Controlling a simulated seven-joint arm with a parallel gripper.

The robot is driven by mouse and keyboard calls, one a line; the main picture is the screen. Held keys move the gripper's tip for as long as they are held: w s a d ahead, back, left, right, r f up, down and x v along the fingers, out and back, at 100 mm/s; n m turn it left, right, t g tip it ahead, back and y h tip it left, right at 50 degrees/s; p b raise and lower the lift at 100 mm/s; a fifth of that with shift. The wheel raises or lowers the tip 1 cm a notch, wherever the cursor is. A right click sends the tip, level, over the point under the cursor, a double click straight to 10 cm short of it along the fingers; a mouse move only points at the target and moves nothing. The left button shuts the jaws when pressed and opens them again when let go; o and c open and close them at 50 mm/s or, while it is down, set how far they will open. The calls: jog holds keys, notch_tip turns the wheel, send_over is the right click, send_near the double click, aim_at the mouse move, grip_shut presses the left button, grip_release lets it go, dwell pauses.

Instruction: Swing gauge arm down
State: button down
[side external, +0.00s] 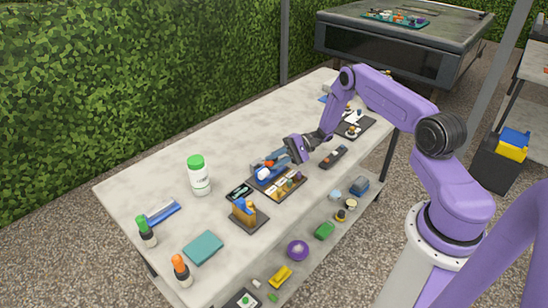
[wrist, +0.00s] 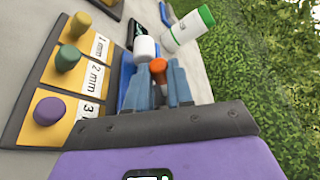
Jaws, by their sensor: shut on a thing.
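My gripper (wrist: 160,92) is shut on an orange-red knob (wrist: 158,68), which shows between its blue-grey fingers and appears to be the end of the gauge arm. A white rounded part (wrist: 145,48) sits just beyond it. The rest of the gauge arm is hidden by the fingers, so I cannot tell its angle. In the side view my gripper (side external: 279,160) reaches in low from the right over the gauge board (side external: 287,191), at the blue and white parts on its back edge. The wrist view shows the board's cards marked 1 mm, 2 mm and 3 mm, with tan, green and purple knobs.
A white bottle with a green cap (side external: 199,178) stands left of the board. A dark tray with an orange-and-blue item (side external: 243,213) is in front. A dark device (side external: 334,157) lies to the right. A teal cloth (side external: 203,248) lies near the front; the table's back left is clear.

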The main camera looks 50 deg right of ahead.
jog(key=shift+s+f, duration=0.1)
jog(key=c, duration=1)
grip_release()
jog(key=shift+d, duration=0.15)
jog(key=v, duration=1.7)
jog(key=shift+s, duration=0.15)
